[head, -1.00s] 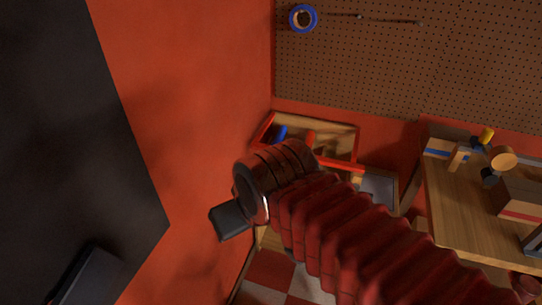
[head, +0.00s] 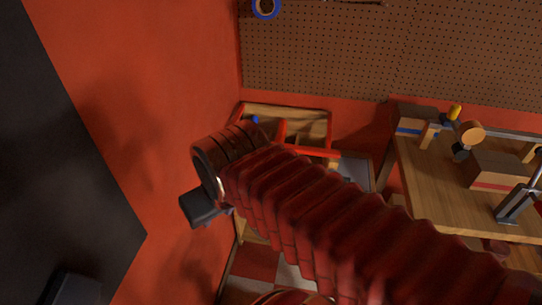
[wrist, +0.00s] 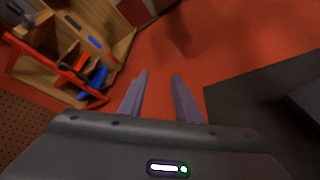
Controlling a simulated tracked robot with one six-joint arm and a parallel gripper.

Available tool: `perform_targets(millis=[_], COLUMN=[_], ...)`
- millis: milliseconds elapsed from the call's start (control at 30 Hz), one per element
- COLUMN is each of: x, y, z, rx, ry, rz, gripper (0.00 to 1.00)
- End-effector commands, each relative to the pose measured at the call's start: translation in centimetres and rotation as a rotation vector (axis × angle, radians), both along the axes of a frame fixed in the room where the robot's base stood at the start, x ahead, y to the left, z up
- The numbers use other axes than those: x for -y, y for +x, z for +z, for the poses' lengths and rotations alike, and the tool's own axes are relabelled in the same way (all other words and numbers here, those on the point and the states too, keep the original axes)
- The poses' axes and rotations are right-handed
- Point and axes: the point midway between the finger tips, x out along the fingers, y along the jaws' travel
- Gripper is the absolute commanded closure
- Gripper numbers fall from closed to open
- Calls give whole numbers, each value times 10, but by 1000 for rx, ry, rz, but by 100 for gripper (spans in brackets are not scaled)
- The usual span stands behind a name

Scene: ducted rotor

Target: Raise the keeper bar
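No part is clearly identifiable as the keeper bar. A red bar (head: 312,153) runs along the front of an open wooden box (head: 313,116) by the back wall. A red bar (wrist: 24,44) also crosses the box (wrist: 118,45) at upper left in the wrist view. I cannot tell whether it is the keeper bar. My gripper (wrist: 160,74) has its two fingers apart, with nothing between them; it points at the red wall, right of the box. In the head view my arm hides part of the box, and only the gripper's dark end shows.
A wooden bench (head: 428,186) at right carries boxes and tools. A pegboard (head: 330,50) covers the back wall. A dark panel (head: 50,150) is on the left, and it appears at right in the wrist view (wrist: 265,115). Blue items (wrist: 94,80) lie in the box.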

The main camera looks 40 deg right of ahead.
Motion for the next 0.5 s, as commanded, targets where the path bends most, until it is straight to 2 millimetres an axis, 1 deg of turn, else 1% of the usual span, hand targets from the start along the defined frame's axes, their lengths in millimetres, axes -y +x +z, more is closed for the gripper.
perform_targets(millis=[33, 200, 500], x=[8, 40, 101], y=[2, 7, 14], z=[-8, -36, -85], rx=[-29, -118, -229], ry=[1, -1, -7], rz=[-27, -121, -268], gripper=[70, 70, 70])
